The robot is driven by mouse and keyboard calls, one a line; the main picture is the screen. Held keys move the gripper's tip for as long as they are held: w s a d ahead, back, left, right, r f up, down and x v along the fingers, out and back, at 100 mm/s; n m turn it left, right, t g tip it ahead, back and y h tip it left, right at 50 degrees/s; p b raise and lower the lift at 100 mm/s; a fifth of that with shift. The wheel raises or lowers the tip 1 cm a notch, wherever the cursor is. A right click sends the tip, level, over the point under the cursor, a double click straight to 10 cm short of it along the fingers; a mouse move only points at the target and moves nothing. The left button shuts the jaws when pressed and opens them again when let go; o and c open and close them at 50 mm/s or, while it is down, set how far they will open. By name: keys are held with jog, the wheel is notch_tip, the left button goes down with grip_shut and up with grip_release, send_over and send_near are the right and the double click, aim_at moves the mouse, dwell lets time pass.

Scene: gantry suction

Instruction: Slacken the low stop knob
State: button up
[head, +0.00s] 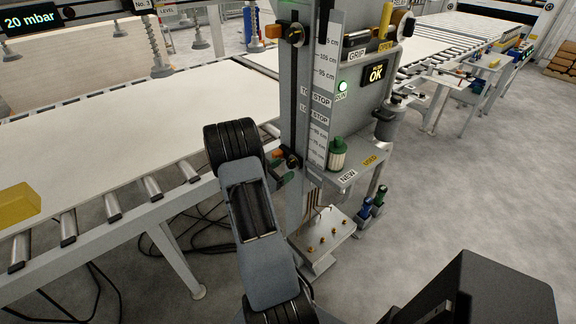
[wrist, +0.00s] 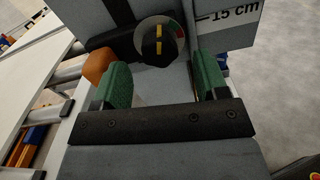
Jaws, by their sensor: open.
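The low stop knob (wrist: 153,45) is black with a yellow stripe and sits on a pale round dial with green and red marks. In the wrist view it lies ahead of my gripper (wrist: 163,72), between the lines of the two green fingers, and looks apart from both. The fingers are open and empty. An orange piece (wrist: 97,66) shows left of the knob. In the head view the low stop knob (head: 293,161) is on the column's lower part, below the LOW STOP label, and my gripper (head: 283,174) is close to it, partly hidden by my arm.
The grey column (head: 297,85) carries a height scale (head: 325,85) and a top stop knob (head: 295,34). A shelf (head: 347,172) with a green-topped cup (head: 338,153) juts out right of the knob. The roller conveyor (head: 113,208) lies left; open floor is on the right.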

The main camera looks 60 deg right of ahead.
jog(key=shift+x, duration=1.35)
jog(key=shift+c, duration=0.2)
jog(key=c, duration=0.9)
